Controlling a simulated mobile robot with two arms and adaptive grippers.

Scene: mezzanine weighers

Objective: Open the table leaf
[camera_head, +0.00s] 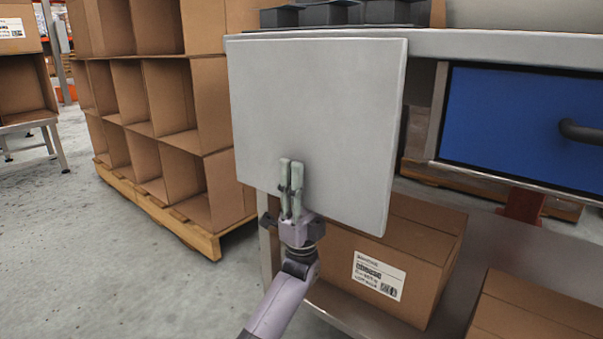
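The table leaf (315,110) is a flat grey panel hanging down from the end of the grey table (480,43). Its face is turned toward me. My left gripper (291,165) points upward in front of the lower part of the leaf, near its bottom edge. Its two pale fingers stand close together with a thin gap at most, and no object shows between them. I cannot tell whether the fingers touch the leaf. My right gripper is not in view.
A blue drawer front (520,125) with a dark handle is under the tabletop at right. Cardboard boxes (435,240) stand on the lower shelf (490,250). Stacked open cartons (170,100) on a pallet stand left of the leaf.

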